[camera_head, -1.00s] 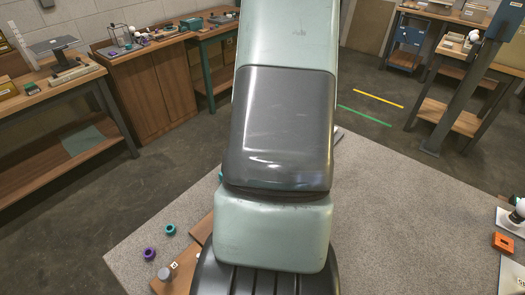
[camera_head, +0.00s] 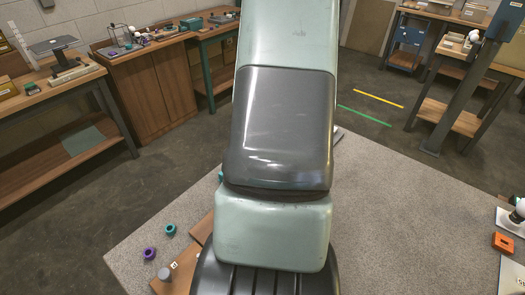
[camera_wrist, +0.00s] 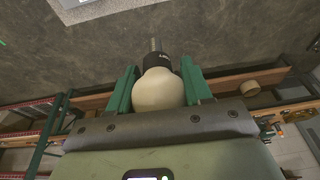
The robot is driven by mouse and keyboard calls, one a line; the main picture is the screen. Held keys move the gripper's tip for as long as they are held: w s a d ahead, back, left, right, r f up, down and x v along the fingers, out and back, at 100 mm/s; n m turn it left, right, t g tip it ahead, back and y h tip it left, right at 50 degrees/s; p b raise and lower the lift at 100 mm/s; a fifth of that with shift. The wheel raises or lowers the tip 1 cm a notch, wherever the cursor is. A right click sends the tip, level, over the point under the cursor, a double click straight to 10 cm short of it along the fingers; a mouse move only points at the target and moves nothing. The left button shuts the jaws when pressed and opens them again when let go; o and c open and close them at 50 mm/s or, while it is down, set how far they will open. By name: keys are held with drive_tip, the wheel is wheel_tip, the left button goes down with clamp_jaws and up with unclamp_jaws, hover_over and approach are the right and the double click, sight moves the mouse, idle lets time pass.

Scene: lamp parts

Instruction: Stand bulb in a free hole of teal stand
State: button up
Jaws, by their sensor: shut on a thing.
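My gripper (camera_wrist: 158,88) shows in the wrist view, its green fingers shut on a bulb. The bulb (camera_wrist: 157,90) has a cream-white globe between the fingers, a black collar and a thin metal tip pointing away from my gripper. In the head view my own arm hides the gripper and the held bulb. The teal stand cannot be made out clearly; a small teal bit (camera_head: 221,176) peeks out at the left edge of my arm. Its holes are not visible.
An orange block (camera_head: 503,243) and a white round object (camera_head: 519,209) are at the right edge. The table's right middle is clear.

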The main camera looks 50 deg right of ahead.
drive_tip(key=shift+f, duration=2)
drive_tip(key=shift+f, duration=0.1)
drive_tip(key=shift+f, duration=1.9)
drive_tip(key=shift+f, duration=2)
drive_tip(key=shift+f, duration=2)
drive_tip(key=shift+f, duration=0.1)
